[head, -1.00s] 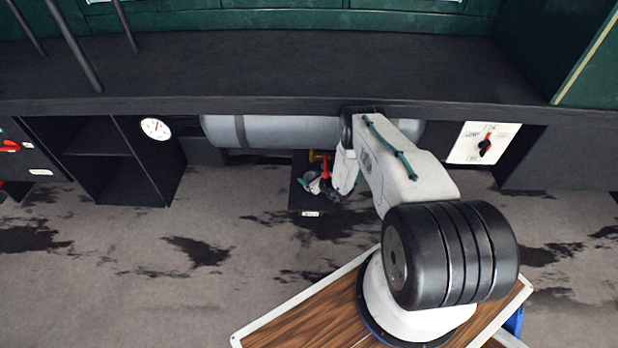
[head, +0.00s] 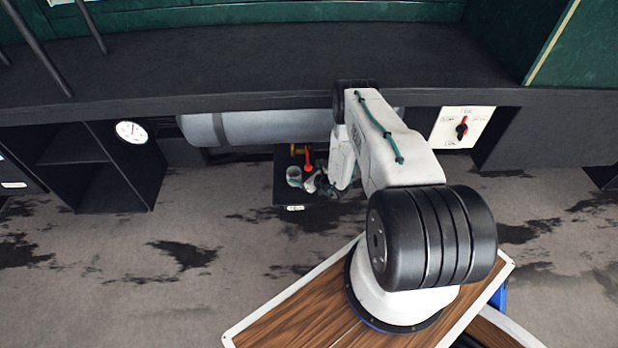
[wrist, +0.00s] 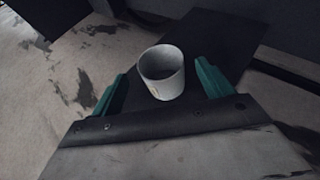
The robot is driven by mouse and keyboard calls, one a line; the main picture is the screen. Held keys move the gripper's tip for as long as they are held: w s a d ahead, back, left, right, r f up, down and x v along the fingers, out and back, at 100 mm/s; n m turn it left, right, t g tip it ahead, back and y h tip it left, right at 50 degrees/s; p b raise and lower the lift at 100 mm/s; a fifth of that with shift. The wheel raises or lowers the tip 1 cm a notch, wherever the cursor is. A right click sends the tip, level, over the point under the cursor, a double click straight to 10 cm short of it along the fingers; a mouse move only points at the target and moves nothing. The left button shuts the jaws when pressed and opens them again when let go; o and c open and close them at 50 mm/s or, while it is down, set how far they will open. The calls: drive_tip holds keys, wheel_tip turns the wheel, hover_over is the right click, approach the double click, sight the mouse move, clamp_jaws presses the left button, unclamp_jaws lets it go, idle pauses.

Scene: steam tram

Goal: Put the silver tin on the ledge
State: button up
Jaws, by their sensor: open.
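The silver tin, a pale grey open-topped cup (head: 294,176), stands upright on a small dark platform (head: 281,197) below the grey tank. In the wrist view the tin (wrist: 162,76) appears between the two green fingers of my gripper (wrist: 161,70), with gaps on both sides. My gripper (head: 318,182) is open and just right of the tin in the head view, low under the counter. Its fingers are small and partly hidden there. The small platform carries a label too small to read. I cannot tell whether this platform or the long dark counter (head: 250,60) is the ledge.
A grey tank (head: 265,128) hangs under the counter, with a red-handled valve (head: 308,160) close behind the tin. A white gauge (head: 131,132), dark cubbies (head: 75,160) and a switch panel (head: 462,127) line the front. The counter top is mostly clear, with posts at left.

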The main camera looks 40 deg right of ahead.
drive_tip(key=v, duration=0.5)
idle(1.0)
